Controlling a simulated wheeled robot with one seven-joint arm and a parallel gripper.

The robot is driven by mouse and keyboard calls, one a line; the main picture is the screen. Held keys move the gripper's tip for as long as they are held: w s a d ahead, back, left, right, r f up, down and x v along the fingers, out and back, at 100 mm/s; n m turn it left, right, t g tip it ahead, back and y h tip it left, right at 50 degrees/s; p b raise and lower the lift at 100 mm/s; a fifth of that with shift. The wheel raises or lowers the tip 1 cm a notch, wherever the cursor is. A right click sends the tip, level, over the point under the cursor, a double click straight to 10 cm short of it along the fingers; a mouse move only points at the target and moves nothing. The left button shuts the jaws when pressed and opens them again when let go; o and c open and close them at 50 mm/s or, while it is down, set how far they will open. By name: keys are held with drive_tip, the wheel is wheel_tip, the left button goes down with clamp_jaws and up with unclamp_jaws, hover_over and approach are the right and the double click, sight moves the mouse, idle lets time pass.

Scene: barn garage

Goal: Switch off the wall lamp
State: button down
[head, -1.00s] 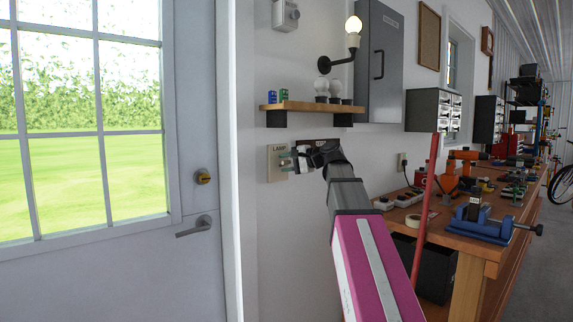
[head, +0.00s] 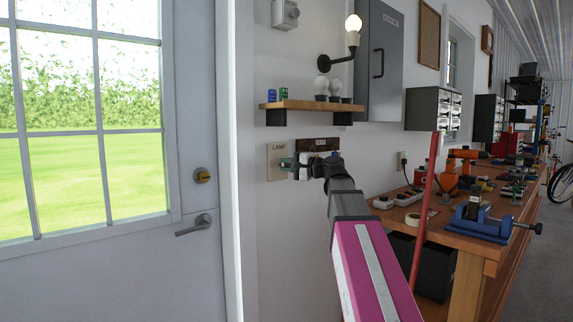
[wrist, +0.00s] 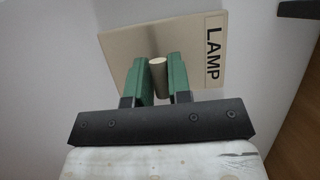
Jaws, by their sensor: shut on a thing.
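The wall lamp (head: 353,35) is a black bracket with a bulb that glows. Its switch plate (head: 276,149), cream and marked LAMP, is on the wall below the shelf, next to the door frame. In the wrist view the plate (wrist: 120,47) appears turned, with a pale round-ended lever (wrist: 157,66) standing out from it. My gripper (head: 289,163) is at the plate. In the wrist view its green fingers (wrist: 159,78) are shut on the lever, one on each side. The lever is hidden in the head view.
A wooden shelf (head: 305,105) with bulbs and small boxes juts out just above my gripper. The workbench (head: 465,237) with a blue vise (head: 484,221) stands to the right, and a red pole (head: 423,217) is near my arm.

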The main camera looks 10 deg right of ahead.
drive_tip(key=n+t+y, duration=0.1)
drive_tip(key=f+n+y, duration=0.1)
drive_tip(key=y, duration=0.1)
drive_tip(key=shift+w+f+t+y, duration=0.15)
drive_tip(key=shift+f+t+y, duration=0.15)
drive_tip(key=shift+t, duration=0.1)
drive_tip(key=shift+w+f+n+y, duration=0.15)
drive_tip(key=shift+n+y, duration=0.35)
drive_tip(key=shift+y, duration=0.25)
drive_tip(key=shift+s+f+n+y, duration=0.15)
drive_tip(key=shift+n+y, duration=0.35)
drive_tip(key=shift+y, duration=0.25)
drive_tip(key=c, duration=1.1)
unclamp_jaws()
drive_tip(key=shift+a, duration=0.1)
